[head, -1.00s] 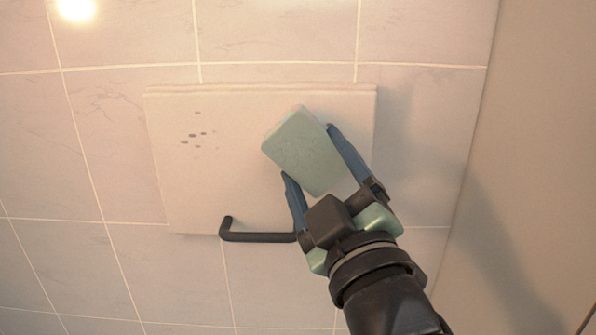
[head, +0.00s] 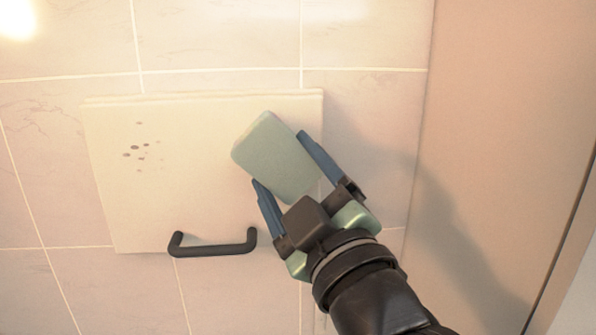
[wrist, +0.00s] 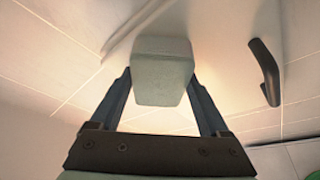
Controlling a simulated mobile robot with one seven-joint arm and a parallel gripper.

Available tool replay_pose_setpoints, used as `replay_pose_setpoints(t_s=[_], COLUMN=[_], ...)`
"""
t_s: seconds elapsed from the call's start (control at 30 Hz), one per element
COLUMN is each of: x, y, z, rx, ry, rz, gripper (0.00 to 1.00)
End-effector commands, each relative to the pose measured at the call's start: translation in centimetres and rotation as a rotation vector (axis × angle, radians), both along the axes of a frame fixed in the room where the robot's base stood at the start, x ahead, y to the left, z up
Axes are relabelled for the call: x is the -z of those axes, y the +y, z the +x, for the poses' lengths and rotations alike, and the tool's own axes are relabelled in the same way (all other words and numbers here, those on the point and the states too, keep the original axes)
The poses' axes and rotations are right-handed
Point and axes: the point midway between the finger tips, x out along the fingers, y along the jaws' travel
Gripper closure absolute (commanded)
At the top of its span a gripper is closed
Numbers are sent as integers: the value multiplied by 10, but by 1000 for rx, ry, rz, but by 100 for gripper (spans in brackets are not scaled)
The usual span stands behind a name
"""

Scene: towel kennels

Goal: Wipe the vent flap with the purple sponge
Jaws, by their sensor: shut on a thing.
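The sponge (head: 273,155) looks pale green in these pictures, not purple. My gripper (head: 281,163) is shut on it, with one blue finger on each side. In the wrist view the sponge (wrist: 163,72) sits between the fingertips. The vent flap (head: 190,190) is a cream square panel on the tiled wall, with a black handle (head: 212,246) at its lower edge. Several dark spots (head: 137,152) mark the flap's upper left. The sponge is in front of the flap's right part, to the right of the spots. I cannot tell whether it touches the flap.
The handle also shows at the right of the wrist view (wrist: 265,72) and sticks out from the flap. A plain side wall (head: 500,130) stands to the right of my arm. The tiled wall (head: 60,40) around the flap is clear.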

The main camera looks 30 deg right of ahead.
Motion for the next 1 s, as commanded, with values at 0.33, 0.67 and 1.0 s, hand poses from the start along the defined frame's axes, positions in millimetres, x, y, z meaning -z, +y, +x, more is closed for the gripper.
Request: replay_pose_setpoints(t_s=[0.33,0.67,1.0], x=[0,0,0], y=[20,43,58], z=[8,19,26], rx=[-1,-5,-7], ry=[-1,1,2], rz=[-1,0,0], gripper=[65,65,65])
